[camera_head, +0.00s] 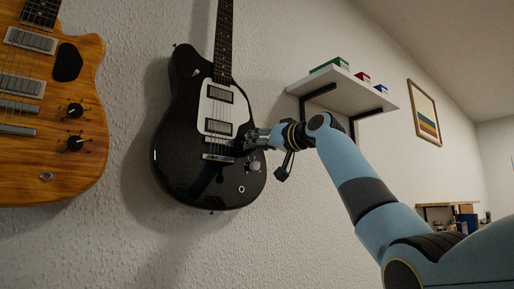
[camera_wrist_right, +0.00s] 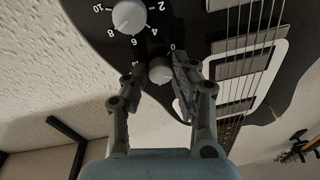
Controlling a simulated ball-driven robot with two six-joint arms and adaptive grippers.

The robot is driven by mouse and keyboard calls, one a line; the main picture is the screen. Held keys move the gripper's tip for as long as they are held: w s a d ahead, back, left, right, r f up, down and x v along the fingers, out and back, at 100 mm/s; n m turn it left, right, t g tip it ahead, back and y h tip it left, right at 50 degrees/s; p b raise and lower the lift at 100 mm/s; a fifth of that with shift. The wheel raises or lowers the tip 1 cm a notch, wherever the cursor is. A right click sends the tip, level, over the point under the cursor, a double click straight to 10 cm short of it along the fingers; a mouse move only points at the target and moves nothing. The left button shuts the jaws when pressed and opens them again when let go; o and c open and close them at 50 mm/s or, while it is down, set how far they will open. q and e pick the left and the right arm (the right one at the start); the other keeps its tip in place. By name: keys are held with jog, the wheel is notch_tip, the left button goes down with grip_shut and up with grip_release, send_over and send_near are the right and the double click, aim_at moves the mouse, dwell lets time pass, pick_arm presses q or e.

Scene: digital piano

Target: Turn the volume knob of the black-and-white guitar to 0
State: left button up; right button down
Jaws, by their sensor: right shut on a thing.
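The black guitar (camera_head: 180,140) with a white pickguard hangs on the wall in the head view. Its lower body fills the top of the wrist view (camera_wrist_right: 215,18). My right gripper (camera_head: 246,141) reaches it from the right. In the wrist view my right gripper (camera_wrist_right: 160,72) is shut on a silver knob (camera_wrist_right: 159,76), one finger on each side; a 0 is printed beside it, and its other marks are mostly hidden. A second silver knob (camera_wrist_right: 129,17) with a numbered dial is free; it also shows below my gripper in the head view (camera_head: 255,166). No volume label is readable. My left gripper is out of view.
An orange wooden guitar (camera_head: 60,130) with black knobs hangs at the left. A white shelf (camera_head: 345,90) with small coloured boxes is above my right arm. A striped framed picture (camera_head: 424,112) hangs farther right. The wall below the black guitar is clear.

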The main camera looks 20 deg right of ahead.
jog(key=shift+d+n+g+b, duration=0.1)
jog(key=shift+n+g+b, duration=0.25)
jog(key=shift+n, duration=3.45)
jog(key=shift+n+g+b, duration=0.15)
jog(key=shift+n+g, duration=0.4)
jog(key=shift+n, duration=3.25)
jog(key=c, duration=1.1)
grip_release()
jog(key=shift+w, duration=0.15)
jog(key=shift+o, duration=0.2)
jog(key=shift+r, duration=0.1)
